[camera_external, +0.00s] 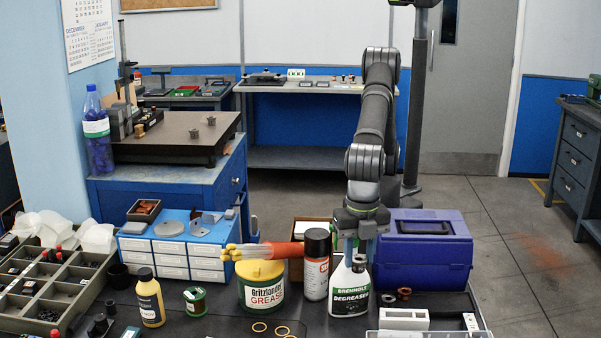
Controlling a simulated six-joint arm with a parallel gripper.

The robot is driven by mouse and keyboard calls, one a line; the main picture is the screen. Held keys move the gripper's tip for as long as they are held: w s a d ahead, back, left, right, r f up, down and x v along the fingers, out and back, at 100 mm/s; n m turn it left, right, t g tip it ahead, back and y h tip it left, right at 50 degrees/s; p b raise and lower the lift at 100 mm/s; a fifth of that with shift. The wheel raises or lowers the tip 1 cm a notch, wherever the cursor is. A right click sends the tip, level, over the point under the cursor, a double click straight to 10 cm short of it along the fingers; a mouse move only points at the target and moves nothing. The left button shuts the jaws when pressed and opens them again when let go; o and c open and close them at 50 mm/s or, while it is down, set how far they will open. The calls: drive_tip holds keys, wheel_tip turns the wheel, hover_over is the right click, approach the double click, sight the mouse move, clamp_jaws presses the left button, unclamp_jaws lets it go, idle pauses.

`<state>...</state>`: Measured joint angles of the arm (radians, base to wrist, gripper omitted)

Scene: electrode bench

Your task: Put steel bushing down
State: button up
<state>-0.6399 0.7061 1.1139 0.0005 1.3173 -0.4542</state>
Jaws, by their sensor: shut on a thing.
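My gripper (359,252) points straight down just behind the white degreaser bottle (349,290), near the front of the dark bench. It is shut on a small grey piece, which I take as the steel bushing (359,264), at the bottle's upper right. The bottle hides part of the fingers and the piece, and I cannot tell its height above the bench. A grey ring (388,299) and a reddish ring (404,293) lie on the bench to the right of the bottle.
A blue toolbox (425,262) stands close right of my gripper. A spray can (316,270) and a yellow-lidded grease tub (261,287) stand left. A white block (404,319) lies in front right. Several thin rings lie at the front middle.

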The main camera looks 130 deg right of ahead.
drive_tip(key=w+d+r+m, duration=0.3)
drive_tip(key=w+d+m, duration=0.4)
drive_tip(key=d, duration=0.6)
drive_tip(key=w+d+r+m, duration=0.3)
drive_tip(key=w+d+m, duration=0.2)
drive_tip(key=w+d, duration=0.65)
drive_tip(key=s+d+f, duration=1.3)
drive_tip(key=s+f, duration=0.4)
drive_tip(key=s, duration=0.1)
wheel_tip(320, 180, up, 7)
hover_over(230, 314)
drive_tip(key=shift+n, duration=0.4)
wheel_tip(230, 314, down, 18)
drive_tip(key=shift+d, duration=0.1)
drive_tip(key=shift+f, duration=0.15)
drive_tip(key=o, duration=1)
